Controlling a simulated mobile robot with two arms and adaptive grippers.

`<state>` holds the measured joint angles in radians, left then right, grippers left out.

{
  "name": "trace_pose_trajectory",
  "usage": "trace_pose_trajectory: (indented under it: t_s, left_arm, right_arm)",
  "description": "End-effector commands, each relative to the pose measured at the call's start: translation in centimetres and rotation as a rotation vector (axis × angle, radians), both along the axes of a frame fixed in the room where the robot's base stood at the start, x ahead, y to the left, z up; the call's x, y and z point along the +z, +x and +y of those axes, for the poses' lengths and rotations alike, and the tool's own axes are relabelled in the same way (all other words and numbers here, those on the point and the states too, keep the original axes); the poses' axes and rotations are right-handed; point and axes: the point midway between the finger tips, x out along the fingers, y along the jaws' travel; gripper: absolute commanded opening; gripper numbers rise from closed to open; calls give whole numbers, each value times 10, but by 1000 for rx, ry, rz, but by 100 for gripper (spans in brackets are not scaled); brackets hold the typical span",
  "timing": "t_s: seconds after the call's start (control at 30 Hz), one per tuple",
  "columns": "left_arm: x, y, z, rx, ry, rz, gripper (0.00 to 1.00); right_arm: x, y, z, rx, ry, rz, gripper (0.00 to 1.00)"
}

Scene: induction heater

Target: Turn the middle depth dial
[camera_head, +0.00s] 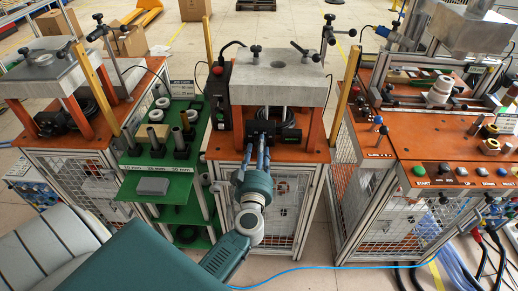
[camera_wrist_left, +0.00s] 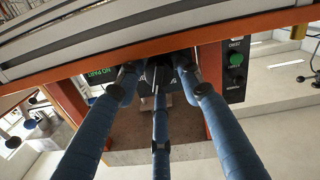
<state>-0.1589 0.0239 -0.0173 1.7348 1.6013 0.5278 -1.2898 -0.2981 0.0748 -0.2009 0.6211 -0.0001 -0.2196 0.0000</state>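The middle heater station has a black unit (camera_head: 261,128) under its thick grey block (camera_head: 280,76). My left gripper (camera_head: 257,145) reaches in from the front, with its blue fingers pointing at this unit. In the left wrist view, a dark round part (camera_wrist_left: 157,73), which looks like the depth dial, sits between the fingertips of my left gripper (camera_wrist_left: 160,80). The three fingers are spread apart around it. Whether any finger touches it cannot be told. The dial's face and setting are mostly hidden. My right gripper is not in view.
A control box (camera_head: 217,94) stands left of the block; its green button (camera_wrist_left: 236,60) shows in the wrist view. Orange posts (camera_head: 238,127) flank the opening. A green rack (camera_head: 166,190) with rings stands to the left. Another station (camera_head: 430,150) stands right.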

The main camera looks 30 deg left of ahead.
Motion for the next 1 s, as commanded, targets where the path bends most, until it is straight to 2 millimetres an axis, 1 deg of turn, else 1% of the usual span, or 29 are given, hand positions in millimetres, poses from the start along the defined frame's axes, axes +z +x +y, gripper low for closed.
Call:
trace_pose_trajectory:
  t_s: [0.23, 0.4, 0.57, 0.67, 0.8, 1.0]
  left_arm:
    - [0, 1, 0, 0, 0, -1, 37]
    - [1, 0, 1, 1, 0, -1, 4]
    - [1, 0, 1, 2, -10, -9, 4]
    - [3, 0, 1, 3, -52, -35, 4]
    - [3, 0, 2, 4, -165, -105, 4]
    - [2, 0, 3, 4, -330, -208, 4]
  right_arm:
    - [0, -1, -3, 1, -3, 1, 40]
    - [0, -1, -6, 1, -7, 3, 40]
    - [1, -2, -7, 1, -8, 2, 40]
    - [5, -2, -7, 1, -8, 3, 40]
    - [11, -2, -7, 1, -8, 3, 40]
    - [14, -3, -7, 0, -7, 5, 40]
